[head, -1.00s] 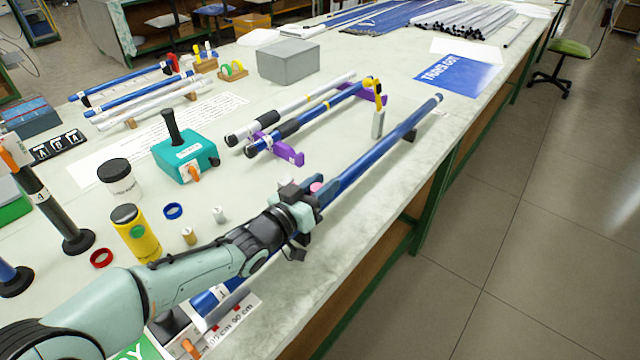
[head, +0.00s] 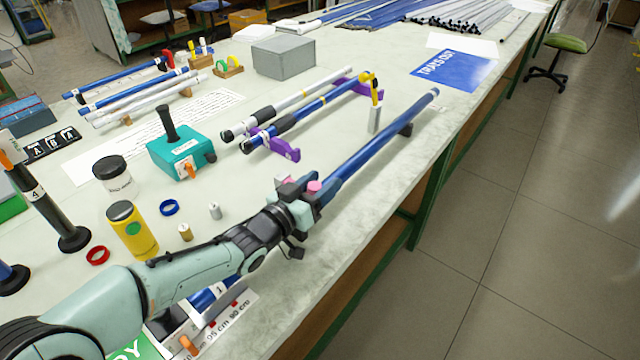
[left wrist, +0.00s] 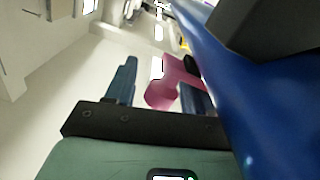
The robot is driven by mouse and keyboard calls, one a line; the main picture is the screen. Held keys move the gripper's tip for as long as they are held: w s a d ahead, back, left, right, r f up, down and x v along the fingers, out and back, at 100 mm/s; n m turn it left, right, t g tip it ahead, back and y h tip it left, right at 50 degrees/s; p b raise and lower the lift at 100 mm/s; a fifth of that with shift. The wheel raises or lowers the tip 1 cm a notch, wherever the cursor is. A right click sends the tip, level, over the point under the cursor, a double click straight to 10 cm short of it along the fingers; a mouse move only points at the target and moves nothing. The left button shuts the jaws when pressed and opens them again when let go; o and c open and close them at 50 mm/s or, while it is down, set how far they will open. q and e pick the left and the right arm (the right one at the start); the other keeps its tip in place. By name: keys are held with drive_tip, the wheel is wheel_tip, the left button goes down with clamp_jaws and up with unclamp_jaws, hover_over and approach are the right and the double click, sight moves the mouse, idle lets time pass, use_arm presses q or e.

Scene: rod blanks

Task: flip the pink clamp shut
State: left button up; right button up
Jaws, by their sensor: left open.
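The pink clamp shows as a small pink patch (head: 314,186) beside the blue rod (head: 385,135), mostly hidden by my left gripper (head: 318,192). In the left wrist view the clamp (left wrist: 162,92) appears between the two bluish fingers of my left gripper (left wrist: 157,76), which are apart. The blue rod (left wrist: 232,85) runs down the right of that view. I cannot tell whether the fingers touch the clamp, nor how far its arm stands open. My right gripper is not in view.
A purple rack (head: 280,145) holds a white and a blue rod. A teal box (head: 180,150) with a black handle, a yellow jar (head: 132,232) and small rings lie left of my arm. A grey box (head: 283,58) stands behind. The table's right edge runs close beside the blue rod.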

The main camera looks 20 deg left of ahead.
use_arm(q)
drive_tip(key=p+v, duration=0.1)
drive_tip(key=v, duration=0.5)
drive_tip(key=shift+s+a+r, duration=0.1)
drive_tip(key=shift+s, duration=0.2)
drive_tip(key=shift+s+a, duration=0.2)
drive_tip(key=shift+s, duration=0.25)
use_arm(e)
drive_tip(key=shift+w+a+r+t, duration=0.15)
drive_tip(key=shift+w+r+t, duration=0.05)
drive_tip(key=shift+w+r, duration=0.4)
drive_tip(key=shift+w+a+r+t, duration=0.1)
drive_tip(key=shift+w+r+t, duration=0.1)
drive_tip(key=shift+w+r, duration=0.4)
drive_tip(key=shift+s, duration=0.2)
